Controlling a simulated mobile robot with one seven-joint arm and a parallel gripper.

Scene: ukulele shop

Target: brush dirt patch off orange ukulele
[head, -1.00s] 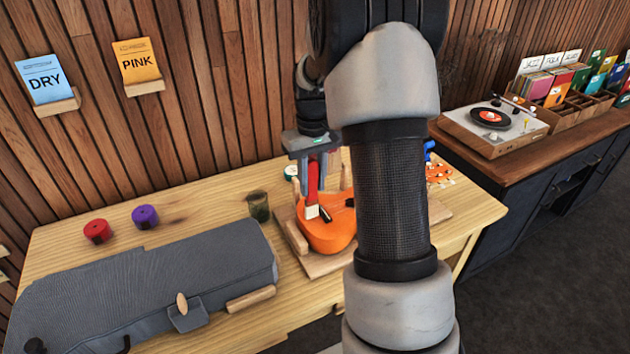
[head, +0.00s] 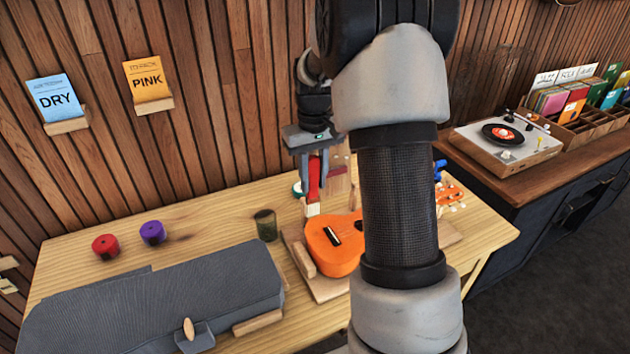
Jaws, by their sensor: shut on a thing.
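The orange ukulele (head: 334,247) lies face up on a wooden cradle board (head: 327,290) on the bench. Its head (head: 450,194) shows to the right of my arm, which hides the middle of the instrument. My gripper (head: 314,183) points down and is shut on a brush with a red handle (head: 314,170) and pale bristles (head: 312,209). The bristles show at the far left edge of the ukulele body and appear raised off it; contact is hard to tell. No dirt patch is discernible on the visible part of the body.
A grey instrument case (head: 160,300) fills the bench's front left. A dark green cup (head: 265,225) stands left of the ukulele. Red (head: 105,246) and purple (head: 152,232) rolls sit behind the case. A turntable (head: 505,145) is on the right counter.

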